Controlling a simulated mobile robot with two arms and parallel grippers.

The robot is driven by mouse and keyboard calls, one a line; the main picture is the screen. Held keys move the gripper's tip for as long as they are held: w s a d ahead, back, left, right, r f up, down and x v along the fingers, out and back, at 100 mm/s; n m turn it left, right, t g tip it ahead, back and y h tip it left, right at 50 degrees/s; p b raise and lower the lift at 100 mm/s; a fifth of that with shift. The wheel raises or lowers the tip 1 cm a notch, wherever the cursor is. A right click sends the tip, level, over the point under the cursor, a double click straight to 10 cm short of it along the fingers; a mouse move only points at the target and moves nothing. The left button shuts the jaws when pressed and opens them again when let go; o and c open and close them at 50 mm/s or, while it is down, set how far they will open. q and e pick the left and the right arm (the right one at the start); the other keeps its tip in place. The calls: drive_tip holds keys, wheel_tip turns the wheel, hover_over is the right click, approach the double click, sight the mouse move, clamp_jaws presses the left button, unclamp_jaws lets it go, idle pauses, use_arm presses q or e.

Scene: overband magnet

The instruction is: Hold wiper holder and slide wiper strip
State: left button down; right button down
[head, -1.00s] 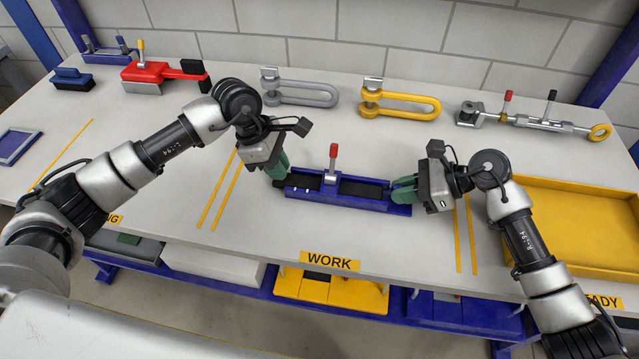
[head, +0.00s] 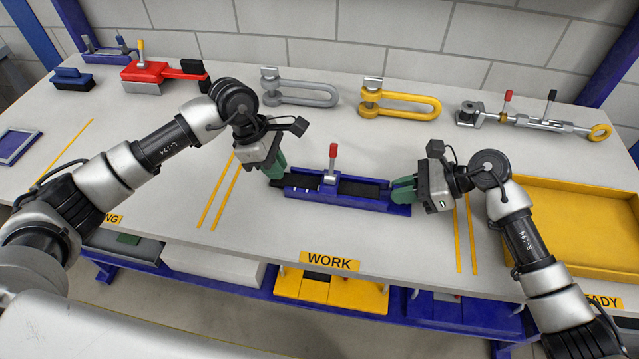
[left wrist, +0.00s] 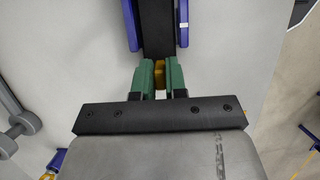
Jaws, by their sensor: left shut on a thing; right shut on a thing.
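The blue wiper holder (head: 345,203) lies on the bench behind the WORK label, with a red-knobbed lever (head: 333,152) upright at its middle. The black wiper strip (head: 362,189) lies in its channel and sticks out a little at the left end. My left gripper (head: 275,172) is shut on the strip's left end. In the left wrist view its green fingers (left wrist: 160,76) flank a brass-coloured piece at the end of the strip (left wrist: 157,30), which runs between the holder's blue walls (left wrist: 183,22). My right gripper (head: 403,190) is shut on the holder's right end.
Behind stand a grey shackle (head: 300,94), a yellow shackle (head: 400,103) and a turnbuckle (head: 540,122). A red tool (head: 150,73) and a blue brush (head: 72,79) are at the back left. A yellow tray (head: 570,262) is at right. Bench space in front of the holder is clear.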

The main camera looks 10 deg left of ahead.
use_arm(q)
drive_tip(key=shift+a, duration=1.1)
drive_tip(key=c, duration=1.1)
unclamp_jaws()
drive_tip(key=shift+d, duration=0.1)
drive_tip(key=shift+r, duration=0.1)
drive_tip(key=d+r+v, duration=0.1)
drive_tip(key=d+v, duration=0.1)
drive_tip(key=v, duration=1.7)
drive_tip(key=shift+d, duration=0.2)
use_arm(e)
drive_tip(key=c, duration=1.1)
unclamp_jaws()
